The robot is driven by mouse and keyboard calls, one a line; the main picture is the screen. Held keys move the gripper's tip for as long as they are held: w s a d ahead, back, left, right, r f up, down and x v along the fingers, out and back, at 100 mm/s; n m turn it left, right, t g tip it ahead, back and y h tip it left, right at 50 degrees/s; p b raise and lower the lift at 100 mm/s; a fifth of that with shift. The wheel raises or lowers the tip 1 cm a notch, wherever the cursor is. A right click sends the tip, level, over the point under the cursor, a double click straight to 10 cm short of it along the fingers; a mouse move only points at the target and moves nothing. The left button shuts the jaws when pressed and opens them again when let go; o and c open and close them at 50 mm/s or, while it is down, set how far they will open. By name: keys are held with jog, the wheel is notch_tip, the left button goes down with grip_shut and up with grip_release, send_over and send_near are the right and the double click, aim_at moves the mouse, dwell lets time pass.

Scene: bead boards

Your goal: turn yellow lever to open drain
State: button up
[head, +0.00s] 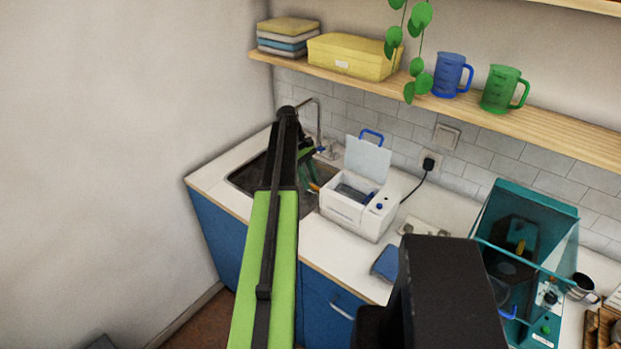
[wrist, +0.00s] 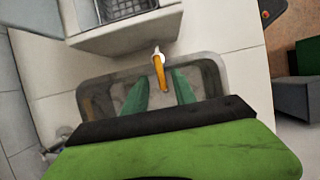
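The yellow lever (wrist: 159,72) sticks out from the side of a white box-shaped bath (wrist: 125,32), over the dark sink (wrist: 97,95). In the head view the lever (head: 314,187) is a small orange-yellow bit at the left side of the white bath (head: 350,212), whose lid stands up. My gripper (wrist: 160,78) has its two green fingers apart, one on each side of the lever in the picture, with gaps on both sides. I cannot tell whether the fingertips are level with the lever in depth. In the head view my arm partly hides my gripper (head: 310,172).
A tap (head: 318,125) stands behind the sink. A black cord runs from the bath to a wall socket (head: 429,163). A blue pad (head: 387,263) and a teal clear-walled cabinet (head: 530,245) lie to the right. A shelf with mugs (head: 451,75) hangs above.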

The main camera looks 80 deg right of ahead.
jog(key=p+v, duration=1.6)
jog(key=v, duration=0.1)
jog(key=shift+w+r, duration=0.1)
